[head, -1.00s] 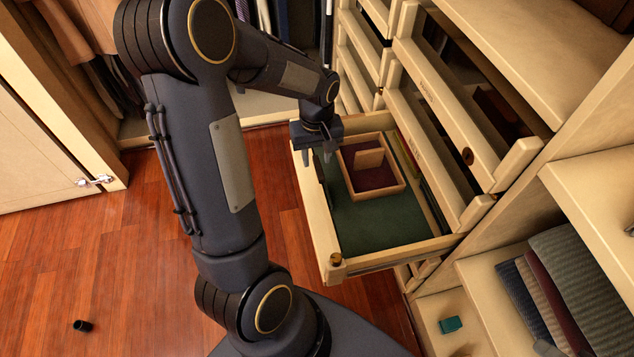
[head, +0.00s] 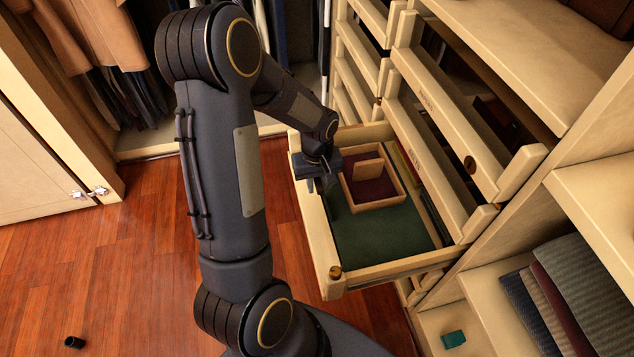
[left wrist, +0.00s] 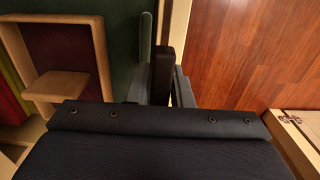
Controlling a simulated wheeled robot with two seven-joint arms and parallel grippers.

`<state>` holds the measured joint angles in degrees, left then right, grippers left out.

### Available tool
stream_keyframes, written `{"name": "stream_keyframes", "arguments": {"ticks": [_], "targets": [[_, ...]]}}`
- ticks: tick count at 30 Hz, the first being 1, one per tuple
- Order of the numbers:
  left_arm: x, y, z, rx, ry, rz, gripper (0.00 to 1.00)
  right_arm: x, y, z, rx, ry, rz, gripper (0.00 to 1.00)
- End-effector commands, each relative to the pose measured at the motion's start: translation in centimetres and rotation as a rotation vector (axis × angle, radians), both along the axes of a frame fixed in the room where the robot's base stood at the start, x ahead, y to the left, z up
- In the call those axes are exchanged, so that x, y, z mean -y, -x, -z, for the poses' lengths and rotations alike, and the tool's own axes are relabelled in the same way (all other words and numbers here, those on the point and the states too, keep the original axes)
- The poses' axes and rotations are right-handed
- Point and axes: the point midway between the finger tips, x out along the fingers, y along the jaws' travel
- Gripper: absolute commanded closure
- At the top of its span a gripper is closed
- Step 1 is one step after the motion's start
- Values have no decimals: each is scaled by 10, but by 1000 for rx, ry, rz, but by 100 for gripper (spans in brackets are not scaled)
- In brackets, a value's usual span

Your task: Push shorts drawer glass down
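The open shorts drawer (head: 321,245) is pulled out to the right of my left arm, with a green lining (head: 375,240) and a wooden front with a round knob. No glass pane stands out clearly; a thin grey-green strip (left wrist: 146,35) in the left wrist view may be its edge, but I cannot tell. My left gripper (head: 318,186) is over the front wall of the drawer, pointing down. Any contact is hidden. My right gripper is out of view.
A wooden divider box (head: 372,183) with a dark red lining sits in the drawer. More drawer fronts (head: 440,130) rise behind it. Folded trousers (head: 575,290) and a small green object (head: 453,339) lie on lower shelves. A small black object (head: 74,342) lies on the open floor.

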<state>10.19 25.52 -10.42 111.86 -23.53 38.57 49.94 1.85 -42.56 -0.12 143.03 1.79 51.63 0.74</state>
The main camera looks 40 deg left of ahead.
Motion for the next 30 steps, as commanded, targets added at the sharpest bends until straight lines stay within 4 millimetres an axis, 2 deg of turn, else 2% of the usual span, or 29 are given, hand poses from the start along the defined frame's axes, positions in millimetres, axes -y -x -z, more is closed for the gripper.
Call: {"name": "stream_keyframes", "arguments": {"ticks": [1,4,13,22,30], "targets": [[0,0,0,0,0,0,87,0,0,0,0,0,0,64],[0,0,0,0,0,0,100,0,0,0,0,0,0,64],[0,0,3,0,0,0,100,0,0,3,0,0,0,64],[0,0,50,-1,1,-1,100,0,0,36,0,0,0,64],[0,1,49,-3,1,-1,100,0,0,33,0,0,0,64]]}}
